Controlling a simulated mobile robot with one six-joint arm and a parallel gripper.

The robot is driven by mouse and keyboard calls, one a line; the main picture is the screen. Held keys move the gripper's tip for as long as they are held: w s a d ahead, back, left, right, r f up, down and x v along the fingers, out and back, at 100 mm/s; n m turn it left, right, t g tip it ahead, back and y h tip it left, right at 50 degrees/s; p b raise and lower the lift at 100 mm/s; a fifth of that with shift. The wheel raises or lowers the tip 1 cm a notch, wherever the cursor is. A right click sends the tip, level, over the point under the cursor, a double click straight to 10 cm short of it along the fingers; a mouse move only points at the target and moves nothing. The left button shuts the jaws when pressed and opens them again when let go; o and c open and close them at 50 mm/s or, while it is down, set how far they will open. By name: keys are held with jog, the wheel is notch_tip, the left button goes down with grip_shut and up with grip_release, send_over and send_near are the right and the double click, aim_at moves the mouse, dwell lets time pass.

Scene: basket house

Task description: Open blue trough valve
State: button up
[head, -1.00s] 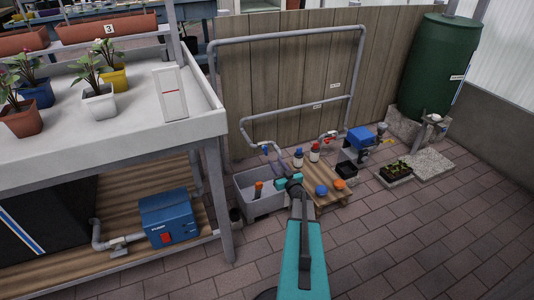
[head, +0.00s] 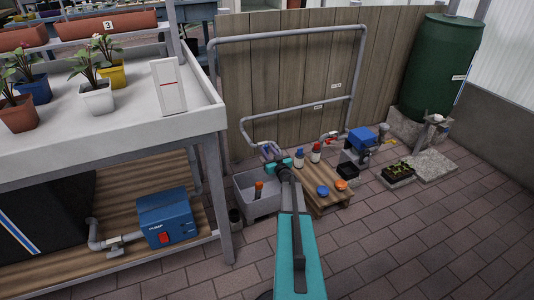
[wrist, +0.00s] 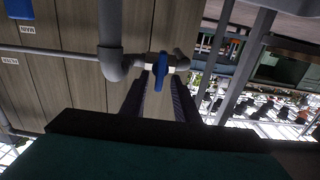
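The blue valve handle (wrist: 160,71) sits on a white-ended fitting in the grey pipe, upright in the wrist view. My gripper (wrist: 160,97) is open, its two dark fingers apart on either side of the handle's line. I cannot tell how deep the handle is between them, and no grip shows. In the head view my gripper (head: 271,154) is at the pipe end above the grey trough (head: 270,208), and mostly hides the valve. An orange-topped object stands in the trough.
A low wooden pallet (head: 318,205) beside the trough holds two bottles and blue and orange lids. A blue pump (head: 361,139) stands behind it. The potting bench (head: 205,125) is at the left. The paved floor at the right front is clear.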

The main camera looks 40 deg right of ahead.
grip_shut()
jog(key=shift+a, duration=0.2)
jog(key=shift+w, duration=0.1)
